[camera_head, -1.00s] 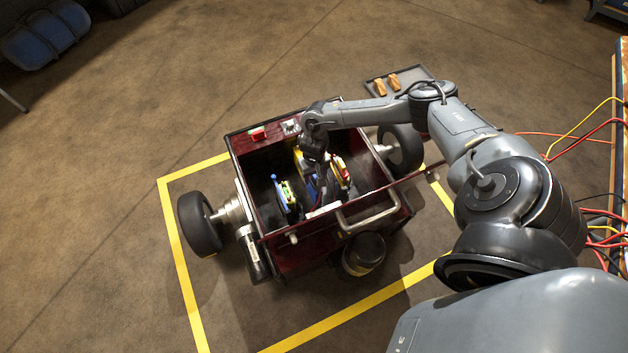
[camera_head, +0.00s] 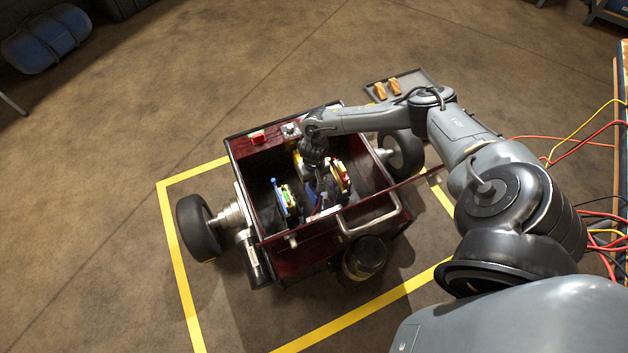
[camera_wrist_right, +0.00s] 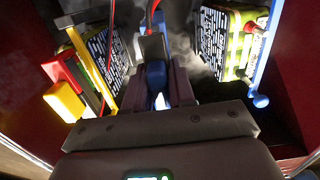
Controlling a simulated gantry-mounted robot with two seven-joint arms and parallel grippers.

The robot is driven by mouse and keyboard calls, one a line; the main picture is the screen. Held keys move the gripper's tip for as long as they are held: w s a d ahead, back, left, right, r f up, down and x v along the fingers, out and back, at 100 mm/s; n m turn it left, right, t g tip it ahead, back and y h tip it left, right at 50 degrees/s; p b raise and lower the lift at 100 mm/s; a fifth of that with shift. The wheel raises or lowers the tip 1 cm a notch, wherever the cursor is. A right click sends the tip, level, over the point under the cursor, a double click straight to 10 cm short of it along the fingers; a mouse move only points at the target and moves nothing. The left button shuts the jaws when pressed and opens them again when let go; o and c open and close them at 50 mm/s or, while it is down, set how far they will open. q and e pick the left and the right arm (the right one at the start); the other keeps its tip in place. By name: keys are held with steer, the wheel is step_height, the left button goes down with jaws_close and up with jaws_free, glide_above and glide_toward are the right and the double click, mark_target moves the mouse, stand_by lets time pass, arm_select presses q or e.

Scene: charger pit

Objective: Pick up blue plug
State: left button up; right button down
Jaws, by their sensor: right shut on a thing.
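The blue plug (camera_wrist_right: 156,76) sits between the two fingers of my right gripper (camera_wrist_right: 156,88) in the right wrist view. The gripper is shut on it. A grey block and red cables show just beyond the plug. In the head view my right gripper (camera_head: 318,180) reaches down into the dark red cart, and the plug is too small and covered to make out there. My left gripper is not in view.
The dark red cart (camera_head: 322,255) has high walls around the gripper. A battery module with a blue bar (camera_wrist_right: 220,45) stands on one side, one with red and yellow parts (camera_wrist_right: 65,88) on the other. A tray (camera_head: 412,82) lies behind.

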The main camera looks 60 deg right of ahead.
step_height(320, 180, up, 10)
steer(key=p, duration=0.8)
steer(key=shift+s, duration=0.1)
steer(key=shift+f, duration=0.1)
steer(key=shift+f, duration=1.8)
steer(key=shift+a, duration=0.1)
